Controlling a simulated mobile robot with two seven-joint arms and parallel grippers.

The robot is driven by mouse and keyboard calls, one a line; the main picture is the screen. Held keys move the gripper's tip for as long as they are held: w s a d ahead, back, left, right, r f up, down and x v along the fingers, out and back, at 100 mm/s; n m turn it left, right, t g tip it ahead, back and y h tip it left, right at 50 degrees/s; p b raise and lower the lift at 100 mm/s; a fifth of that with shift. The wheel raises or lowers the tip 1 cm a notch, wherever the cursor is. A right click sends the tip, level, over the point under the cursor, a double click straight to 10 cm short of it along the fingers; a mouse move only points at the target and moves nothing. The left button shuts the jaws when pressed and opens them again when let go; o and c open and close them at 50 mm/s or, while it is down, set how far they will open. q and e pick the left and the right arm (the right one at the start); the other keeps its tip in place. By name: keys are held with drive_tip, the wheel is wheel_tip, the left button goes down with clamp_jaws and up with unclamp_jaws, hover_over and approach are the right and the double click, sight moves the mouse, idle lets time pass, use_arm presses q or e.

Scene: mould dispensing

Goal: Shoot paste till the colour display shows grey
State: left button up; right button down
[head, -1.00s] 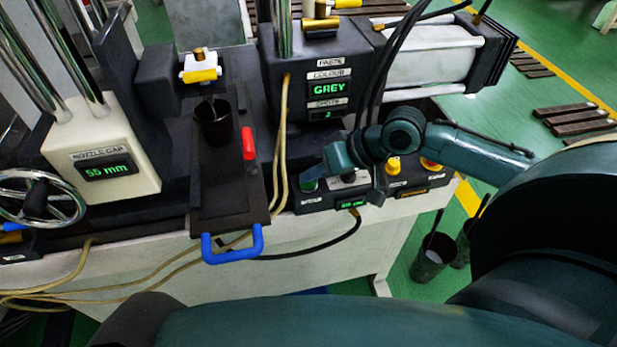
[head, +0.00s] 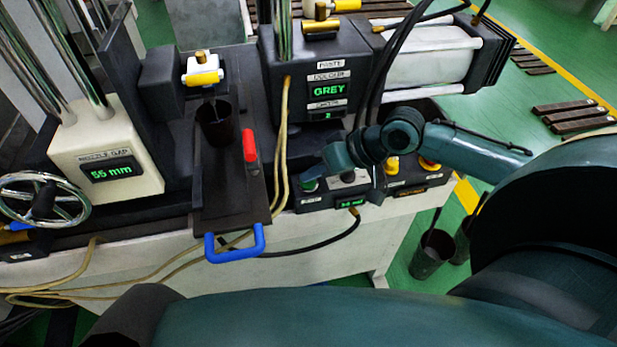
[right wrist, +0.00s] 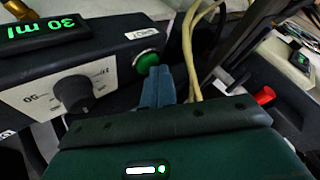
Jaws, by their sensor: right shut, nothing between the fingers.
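The paste colour display (head: 328,89) on the dark dispenser block reads GREY in green letters. A smaller display (head: 327,115) below it shows 2. My right gripper (head: 314,174) is shut and empty, its fingertips at the green button (head: 309,184) on the front control box. In the right wrist view the closed fingers (right wrist: 157,88) are just beside the green button (right wrist: 147,62); I cannot tell whether they touch it. A dark cup (head: 215,124) stands on the plate under the nozzle. My left gripper is not in view.
A dial (right wrist: 75,93) and a display reading 30 ml (right wrist: 40,28) are on the control box. A red-handled lever (head: 249,146) and a blue handle (head: 234,246) are near the cup. The nozzle gap display (head: 111,170) reads 55 mm. Cables hang in front.

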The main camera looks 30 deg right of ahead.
sight(314, 183)
drive_tip(key=shift+r+p, duration=1.75)
drive_tip(key=shift+p, duration=0.1)
wheel_tip(314, 183, up, 3)
drive_tip(key=shift+f+p, duration=0.15)
drive_tip(key=shift+p, duration=0.95)
drive_tip(key=shift+a+f, duration=0.1)
